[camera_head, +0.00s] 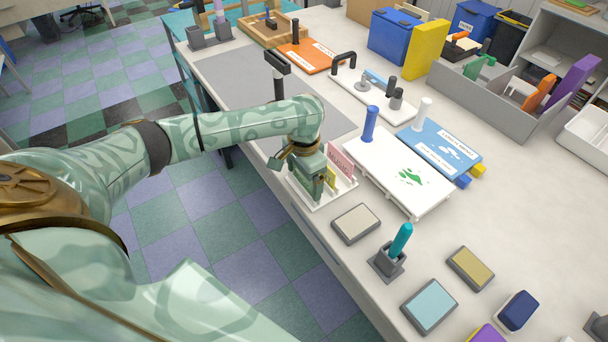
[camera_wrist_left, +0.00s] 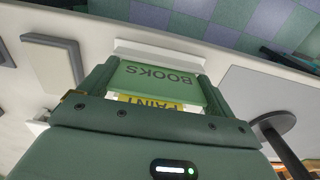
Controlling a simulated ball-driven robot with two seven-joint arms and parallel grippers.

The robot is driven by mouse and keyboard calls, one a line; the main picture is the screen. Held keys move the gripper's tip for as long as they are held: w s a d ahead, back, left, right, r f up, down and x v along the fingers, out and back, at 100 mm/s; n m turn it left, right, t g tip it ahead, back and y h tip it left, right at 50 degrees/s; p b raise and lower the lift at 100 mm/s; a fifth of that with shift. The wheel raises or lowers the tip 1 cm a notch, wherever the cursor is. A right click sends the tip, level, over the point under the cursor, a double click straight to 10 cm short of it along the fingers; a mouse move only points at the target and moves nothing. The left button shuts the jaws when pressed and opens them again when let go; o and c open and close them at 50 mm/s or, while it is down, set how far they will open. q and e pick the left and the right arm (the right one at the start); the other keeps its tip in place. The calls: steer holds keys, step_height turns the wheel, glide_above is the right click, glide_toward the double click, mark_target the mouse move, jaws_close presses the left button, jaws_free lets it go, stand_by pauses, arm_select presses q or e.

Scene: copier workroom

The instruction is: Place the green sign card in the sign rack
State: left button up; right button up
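The green sign card (camera_wrist_left: 158,78), lettered BOOKS, sits between the two fingers of my left gripper (camera_wrist_left: 155,85), which touch its side edges. Its lettering is upside down in the left wrist view. In the head view my left gripper (camera_head: 307,170) is low over the white sign rack (camera_head: 322,202) at the table's near edge. A pink MUSIC card (camera_head: 341,160) stands in the rack, and a yellow PAINT card (camera_wrist_left: 150,101) shows behind the green card. The gripper hides much of the rack, so I cannot tell whether the green card's lower edge is seated. My right gripper is not in view.
A white board with a blue handle (camera_head: 398,172) lies right of the rack. A beige pad (camera_head: 356,224) and a grey holder with a teal stick (camera_head: 388,262) are nearer. A grey mat (camera_head: 240,80) lies beyond. The table's left edge runs beside the rack.

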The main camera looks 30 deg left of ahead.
arm_select(q)
steer(key=shift+o, duration=0.8)
steer(key=shift+r, duration=0.15)
step_height(320, 180, up, 12)
steer(key=p, duration=0.5)
steer(key=shift+p, duration=0.35)
